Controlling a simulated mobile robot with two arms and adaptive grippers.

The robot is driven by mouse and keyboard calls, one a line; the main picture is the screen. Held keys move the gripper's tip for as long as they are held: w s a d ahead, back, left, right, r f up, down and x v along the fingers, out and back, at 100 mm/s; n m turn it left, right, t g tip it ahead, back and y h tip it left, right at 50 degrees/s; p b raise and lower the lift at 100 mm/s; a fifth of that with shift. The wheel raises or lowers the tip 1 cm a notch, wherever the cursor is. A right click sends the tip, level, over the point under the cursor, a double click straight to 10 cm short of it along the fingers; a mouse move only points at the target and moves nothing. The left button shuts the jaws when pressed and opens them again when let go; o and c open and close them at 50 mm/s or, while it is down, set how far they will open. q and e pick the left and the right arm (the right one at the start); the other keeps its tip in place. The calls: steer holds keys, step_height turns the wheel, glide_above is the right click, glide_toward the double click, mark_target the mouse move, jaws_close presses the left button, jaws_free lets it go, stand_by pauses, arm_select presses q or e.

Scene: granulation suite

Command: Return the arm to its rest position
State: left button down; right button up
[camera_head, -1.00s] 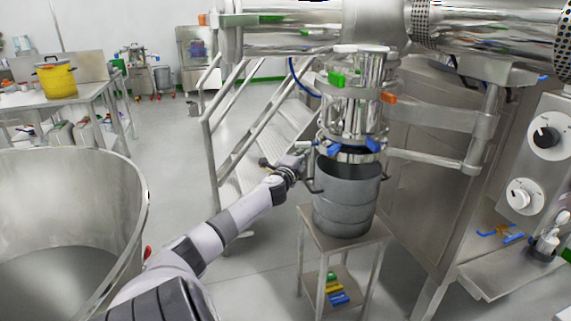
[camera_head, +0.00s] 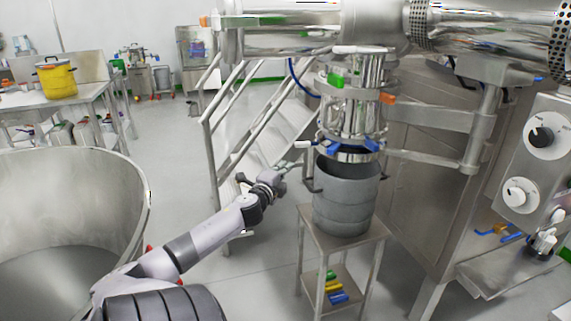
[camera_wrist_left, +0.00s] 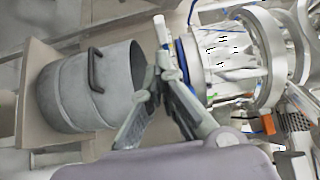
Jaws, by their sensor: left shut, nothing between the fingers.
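My left arm (camera_head: 205,243) reaches in from the lower left in the head view. My left gripper (camera_head: 289,166) is at its end, left of the steel discharge column (camera_head: 352,112) and the grey bucket (camera_head: 345,200), apart from both. In the left wrist view the left gripper (camera_wrist_left: 158,75) is shut and empty, its fingers meeting in front of the bucket's open mouth (camera_wrist_left: 137,68). The bucket stands upright on a small steel stand (camera_head: 371,232), under the column. My right gripper is not in view.
A large steel bowl (camera_head: 135,190) fills the lower left. Metal stairs (camera_head: 262,125) stand behind the gripper. A control panel with dials (camera_head: 541,137) is at the right. A yellow pot (camera_head: 57,80) sits on a table at the back left. Open floor (camera_head: 172,165) lies between.

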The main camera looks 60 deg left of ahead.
arm_select(q)
steer(key=shift+s+d, duration=0.1)
steer(key=shift+s, duration=0.1)
steer(key=s+d+f+n+g+h, duration=0.1)
steer(key=s+d+f+n+g, duration=0.25)
steer(key=f, duration=1.05)
steer(key=s+d+f+g+h, duration=0.2)
steer(key=s+d+f, duration=0.35)
steer(key=f, duration=0.95)
steer(key=s+d+f+n+g+h, duration=0.1)
steer(key=s+d+f+n+g, duration=0.15)
steer(key=s+f, duration=0.8)
steer(key=s+d+f+n+g+h, duration=0.15)
steer(key=s+d+f, duration=0.25)
steer(key=d+f, duration=0.45)
steer(key=s+d+f+g+h, duration=0.2)
steer(key=s+d+f, duration=0.2)
steer(key=d+f, duration=0.5)
steer(key=s+d+f, duration=0.2)
steer(key=s+d, duration=0.2)
steer(key=d, duration=0.2)
steer(key=s+d+f+n+g+h, duration=0.1)
steer(key=s+d+f, duration=0.2)
steer(key=d, duration=0.3)
steer(key=s+d+f+g+h, duration=0.1)
steer(key=s+d+f, duration=0.1)
steer(key=s+d, duration=0.3)
steer(key=shift+s+d+f, duration=0.3)
steer(key=shift+d+f, duration=0.05)
steer(key=shift+d, duration=0.2)
